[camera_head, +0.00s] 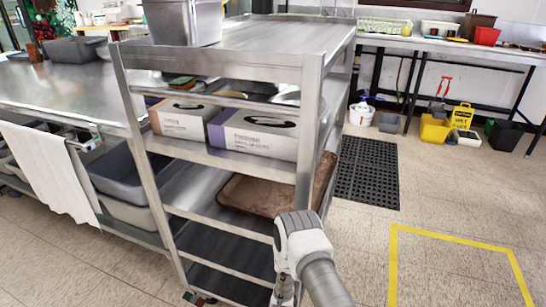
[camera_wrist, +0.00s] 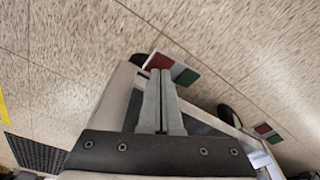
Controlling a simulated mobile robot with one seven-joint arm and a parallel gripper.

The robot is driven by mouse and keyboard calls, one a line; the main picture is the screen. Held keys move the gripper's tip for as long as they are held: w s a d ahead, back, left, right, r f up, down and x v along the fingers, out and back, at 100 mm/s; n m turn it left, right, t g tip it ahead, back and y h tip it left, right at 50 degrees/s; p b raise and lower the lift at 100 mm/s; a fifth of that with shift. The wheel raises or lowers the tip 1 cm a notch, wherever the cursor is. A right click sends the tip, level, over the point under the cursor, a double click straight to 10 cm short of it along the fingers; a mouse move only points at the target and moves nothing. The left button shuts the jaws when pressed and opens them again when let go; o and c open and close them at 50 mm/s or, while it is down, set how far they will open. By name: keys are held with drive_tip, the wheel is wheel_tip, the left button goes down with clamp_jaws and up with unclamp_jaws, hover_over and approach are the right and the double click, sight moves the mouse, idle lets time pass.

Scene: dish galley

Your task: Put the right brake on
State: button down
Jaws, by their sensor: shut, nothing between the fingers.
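My gripper (camera_wrist: 160,73) is shut and empty in the wrist view. Its fingertips overlap the near edge of a red and green brake plate (camera_wrist: 186,75) at one lower corner of the steel cart (camera_head: 230,155). I cannot tell whether they touch it. This looks like the right brake, on the side toward the yellow floor line. The other red and green brake plate (camera_wrist: 267,132) is farther right in the wrist view, and shows at the cart's lower left in the head view (camera_head: 196,298). The right brake is out of the head view.
The cart carries a grey tub (camera_head: 185,22), cardboard boxes (camera_head: 255,132) and a brown tray (camera_head: 275,190). A steel counter with a white towel (camera_head: 50,170) stands at left. A black mat (camera_head: 368,172) and yellow floor marking (camera_head: 393,265) lie at right, with open floor around them.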

drive_tip(key=shift+f, duration=1)
idle(0.3)
drive_tip(key=shift+r, duration=0.1)
drive_tip(key=shift+r+p, duration=2.4)
drive_tip(key=shift+r, duration=1.05)
